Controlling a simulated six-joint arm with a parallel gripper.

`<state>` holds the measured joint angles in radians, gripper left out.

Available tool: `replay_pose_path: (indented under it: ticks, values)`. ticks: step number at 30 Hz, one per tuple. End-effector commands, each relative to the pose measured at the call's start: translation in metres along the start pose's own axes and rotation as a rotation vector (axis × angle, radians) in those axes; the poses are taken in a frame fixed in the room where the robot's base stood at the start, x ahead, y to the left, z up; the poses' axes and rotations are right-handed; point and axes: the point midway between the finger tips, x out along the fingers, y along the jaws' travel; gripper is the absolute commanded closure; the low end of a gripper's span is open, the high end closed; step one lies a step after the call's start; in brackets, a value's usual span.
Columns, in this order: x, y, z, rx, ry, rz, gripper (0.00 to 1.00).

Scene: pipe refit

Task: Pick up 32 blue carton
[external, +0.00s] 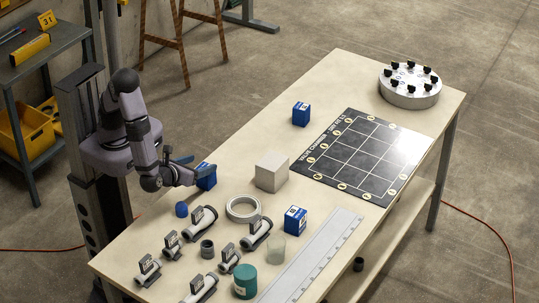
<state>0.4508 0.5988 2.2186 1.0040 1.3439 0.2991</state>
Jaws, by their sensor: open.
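Three small blue cartons stand on the table, and I cannot read a number for sure on any of them. One blue carton (207,178) is at the table's left edge, right beside my gripper. A second blue carton (301,114) is by the far edge. A third blue carton (295,221) with a white label is near the front middle. My gripper (196,166) is open, with its fingers at the left carton and partly in front of it. I cannot tell whether they touch it.
A pale block (271,171), a grey ring (243,209), a blue cap (181,209) and several pipe fittings (196,223) crowd the near left. A black grid board (362,155), a long ruler (312,258) and a round knobbed disc (410,88) lie right. The table's far middle is clear.

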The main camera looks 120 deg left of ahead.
Motion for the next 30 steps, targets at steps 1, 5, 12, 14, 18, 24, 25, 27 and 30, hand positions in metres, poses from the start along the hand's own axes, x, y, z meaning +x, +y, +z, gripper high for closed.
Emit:
replay_pose_path:
  ticks: [1,5,12,14,18,24,25,27,30]
  values:
    - [0.005,0.000,-0.011,0.005,-0.003,0.002,0.38]
    - [0.012,0.000,-0.030,0.001,-0.001,0.001,0.38]
    - [0.017,-0.001,-0.042,-0.004,0.003,0.000,0.38]
    - [0.018,0.000,-0.042,-0.004,0.003,0.001,0.38]
    - [0.026,0.000,-0.041,-0.004,0.001,0.003,0.38]
    - [0.039,0.000,-0.042,-0.004,0.003,0.002,0.38]
    - [0.039,0.000,-0.042,-0.005,0.003,0.002,0.38]
    - [0.039,-0.001,-0.042,-0.005,0.003,0.002,0.38]
    - [0.045,-0.001,-0.042,-0.004,0.002,0.003,0.38]
